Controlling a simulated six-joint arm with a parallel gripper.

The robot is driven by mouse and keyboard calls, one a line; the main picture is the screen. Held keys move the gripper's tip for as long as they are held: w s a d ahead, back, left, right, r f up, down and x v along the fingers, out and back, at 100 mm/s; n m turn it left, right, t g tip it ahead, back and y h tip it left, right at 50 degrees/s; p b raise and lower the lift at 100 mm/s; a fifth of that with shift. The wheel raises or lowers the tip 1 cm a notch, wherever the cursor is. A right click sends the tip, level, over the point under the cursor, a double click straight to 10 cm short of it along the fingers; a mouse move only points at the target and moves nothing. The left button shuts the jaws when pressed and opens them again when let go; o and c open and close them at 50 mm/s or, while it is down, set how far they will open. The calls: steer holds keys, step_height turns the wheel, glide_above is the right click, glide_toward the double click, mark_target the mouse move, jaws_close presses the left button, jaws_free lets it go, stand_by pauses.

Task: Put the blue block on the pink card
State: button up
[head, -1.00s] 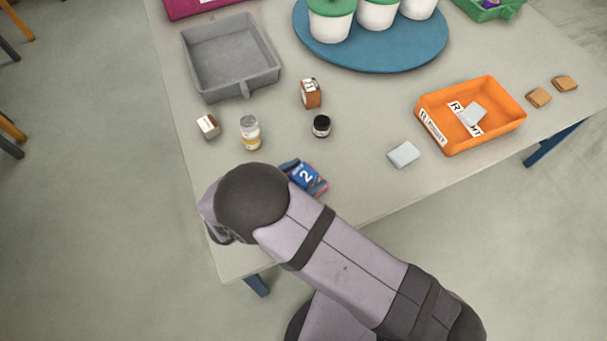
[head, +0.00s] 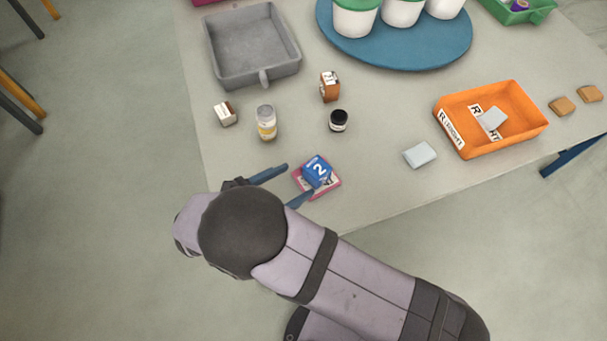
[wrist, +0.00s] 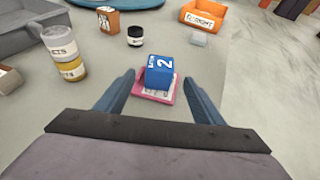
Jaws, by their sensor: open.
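The blue block (head: 317,171), marked with a white 2, sits on the pink card (head: 329,188) near the table's front edge. In the wrist view the block (wrist: 159,71) rests on the card (wrist: 156,94), whose rim and printed part show around the block's base. My gripper (head: 291,183) is open, with one blue finger on each side of the block in the wrist view (wrist: 161,88). The fingers look apart from the block, and nothing is between them but the view of block and card.
A grey tray (head: 264,83) is farther back. A pale block (head: 420,155) and an orange bin (head: 505,141) are to the right.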

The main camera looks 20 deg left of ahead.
steer(key=shift+v, duration=1.25)
steer(key=w+d+r+m+g+h, duration=0.1)
steer(key=w+d+m+g, duration=0.25)
steer(key=d, duration=0.35)
steer(key=w+d+r+m+g+h, duration=0.1)
steer(key=w+d+m+g, duration=0.15)
steer(key=d+m, duration=0.3)
steer(key=w+d+m+g+h, duration=0.1)
steer(key=w+d+m+g, duration=0.1)
steer(key=d+m+g, duration=0.35)
steer(key=s+d+r+m+y, duration=0.1)
steer(key=d+m+y, duration=0.3)
steer(key=d+m, duration=0.4)
steer(key=s+d+r+m+y, duration=0.2)
steer(key=s+d+m+y, duration=0.1)
steer(key=d+m, duration=0.5)
steer(key=shift+s+d+m+g+y, duration=0.2)
steer(key=shift+d+m+g+y, duration=0.15)
steer(key=shift+m+g+y, duration=0.15)
steer(key=shift+r, duration=0.1)
